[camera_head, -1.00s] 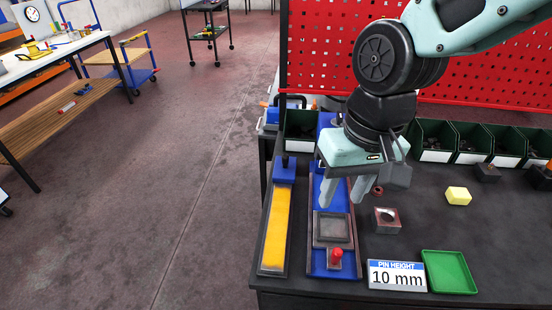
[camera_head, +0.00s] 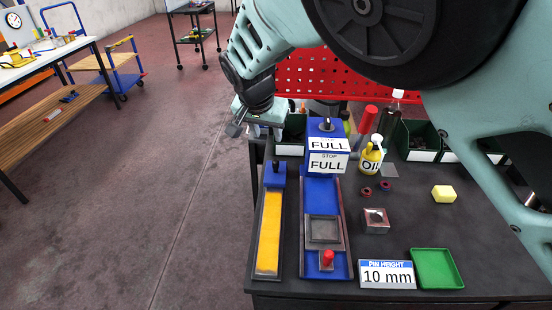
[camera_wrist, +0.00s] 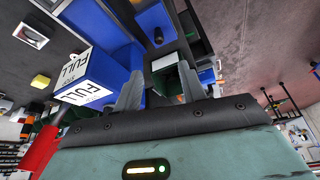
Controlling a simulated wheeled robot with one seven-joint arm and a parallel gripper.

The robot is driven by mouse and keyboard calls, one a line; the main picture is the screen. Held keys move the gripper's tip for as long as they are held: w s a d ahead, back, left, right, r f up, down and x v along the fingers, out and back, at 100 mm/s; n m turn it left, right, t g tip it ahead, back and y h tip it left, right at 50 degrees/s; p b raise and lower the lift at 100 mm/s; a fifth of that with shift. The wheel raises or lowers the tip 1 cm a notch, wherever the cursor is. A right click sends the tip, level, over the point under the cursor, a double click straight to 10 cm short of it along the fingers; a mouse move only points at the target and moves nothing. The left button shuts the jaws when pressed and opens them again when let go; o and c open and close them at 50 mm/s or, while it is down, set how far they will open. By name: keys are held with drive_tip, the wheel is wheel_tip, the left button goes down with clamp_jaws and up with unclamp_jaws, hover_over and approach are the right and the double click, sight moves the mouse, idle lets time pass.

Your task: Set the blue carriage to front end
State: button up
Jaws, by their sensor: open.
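A blue carriage (camera_head: 274,175) with a black upright knob sits at the far end of a narrow track with a yellow bed (camera_head: 269,235). The yellow bed lies bare from the carriage to the near end. In the wrist view the blue carriage (camera_wrist: 153,22) shows at the top with its dark knob. My gripper (camera_head: 266,131) is open and empty, above and behind the carriage, apart from it. In the wrist view its two grey fingers (camera_wrist: 160,92) stand apart with nothing between them.
Beside it, a blue track (camera_head: 323,194) carries a tall blue block labelled STOP FULL (camera_head: 328,150), a grey plate (camera_head: 323,229) and a red knob (camera_head: 327,259). An oil bottle (camera_head: 371,158) stands right of the block. Green bins line the back; the floor lies left.

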sight(275, 161)
drive_tip(key=p+x, duration=0.5)
drive_tip(key=x, duration=1.1)
drive_tip(key=shift+f, duration=0.35)
clamp_jaws()
